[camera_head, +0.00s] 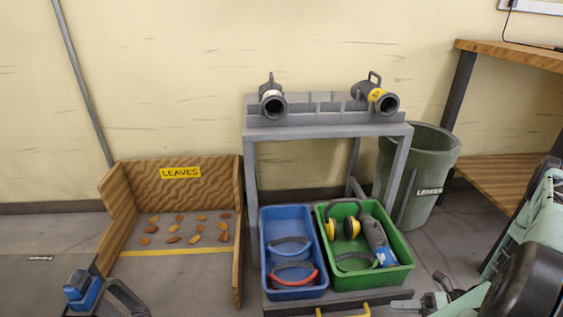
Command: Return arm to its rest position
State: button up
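My arm (540,230), mint green with dark joints, is folded at the lower right edge. Its lower part is cut off by the picture's edge. My gripper (430,299) seems to be the small grey and dark end at the bottom right, just right of the stand's base. It is small and partly hidden, so I cannot tell whether it is open or shut. I see nothing clearly held in it.
A grey stand (330,131) bears two blower-like tools (272,99) (376,95). Below are a blue bin (266,262) and a green bin (402,262) with gear. A leaves bay (240,190) stands left, a green barrel (432,165) and wooden bench (500,50) right.

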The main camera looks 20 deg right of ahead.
jog(key=w+a+r+n+g+h, duration=0.1)
jog(key=w+a+r+n+g, duration=0.3)
jog(key=r+n, duration=0.35)
jog(key=w+a+r+n+g+h, duration=0.2)
jog(key=a+r+n+g, duration=0.2)
jog(key=a+r+n, duration=0.3)
jog(key=w+a+r+n+g+h, duration=0.1)
jog(key=w+a+r+n+g, duration=0.25)
jog(key=r+n+g, duration=0.35)
jog(key=s+a+r+n+t+h, duration=0.4)
jog(key=s+a+r+n, duration=0.35)
jog(key=n, duration=0.45)
jog(key=s+a+r+n+t+h, duration=0.3)
jog(key=s+a+r+n+h, duration=0.35)
jog(key=n, duration=0.65)
notch_tip(320, 180, up, 36)
jog(key=a+y+p, duration=0.2)
jog(key=p, duration=3.3)
jog(key=shift+a+p, duration=0.35)
jog(key=shift+f+m, duration=0.15)
jog(key=shift+m, duration=0.1)
